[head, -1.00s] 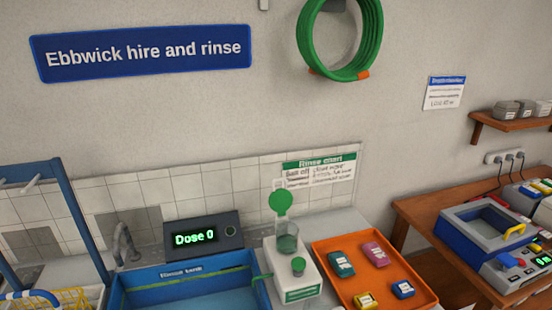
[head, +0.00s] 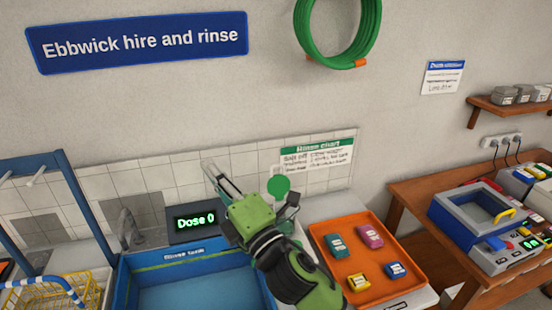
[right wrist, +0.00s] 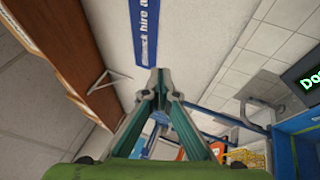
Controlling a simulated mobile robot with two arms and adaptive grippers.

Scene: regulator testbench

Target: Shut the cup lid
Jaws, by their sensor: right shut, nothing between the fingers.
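The cup's round green lid (head: 279,187) stands upright, open, in the head view, just right of my right gripper. The cup below it is mostly hidden behind my green right hand and forearm. My right gripper (head: 210,168) is shut and empty, pointing up and left in front of the tiled wall, left of the lid. I cannot tell from the head view whether the hand touches the cup or lid. In the right wrist view its closed fingertips (right wrist: 158,88) meet with nothing between them; neither cup nor lid is recognisable there. My left gripper is out of view.
A blue rinse tank (head: 180,296) lies left of my arm, with a dose display (head: 194,222) behind it. An orange tray (head: 372,293) with several coloured blocks lies right of my arm. A yellow basket (head: 50,297) stands at lower left.

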